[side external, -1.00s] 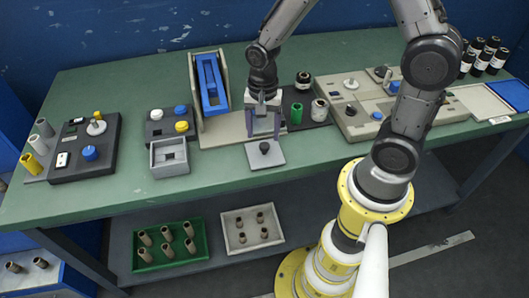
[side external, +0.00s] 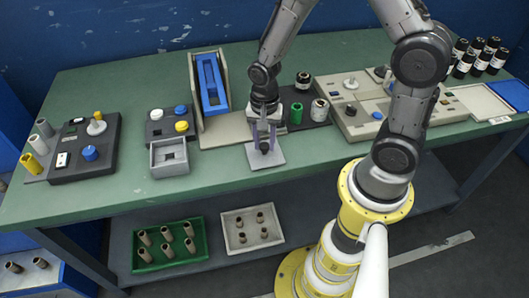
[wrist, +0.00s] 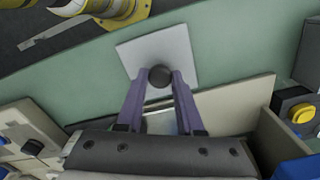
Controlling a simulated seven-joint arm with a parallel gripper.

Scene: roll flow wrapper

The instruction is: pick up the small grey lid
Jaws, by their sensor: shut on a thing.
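The small grey lid (side external: 269,158) is a flat square plate with a round dark knob, near the front of the green table in the side view. In the wrist view the lid (wrist: 182,50) lies below my gripper (wrist: 160,78), whose two purple fingers are shut on its dark knob (wrist: 160,75). In the side view my gripper (side external: 264,149) points down over the lid, its fingers on either side of the knob. The lid appears to rest flat on the table; any small gap under it cannot be told.
A grey open box (side external: 169,168) stands left of the lid. Behind are a beige stand with a blue chute (side external: 211,82), a green cylinder (side external: 296,113) and dark jars. A beige control panel (side external: 365,108) is to the right. The table's front edge is close to the lid.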

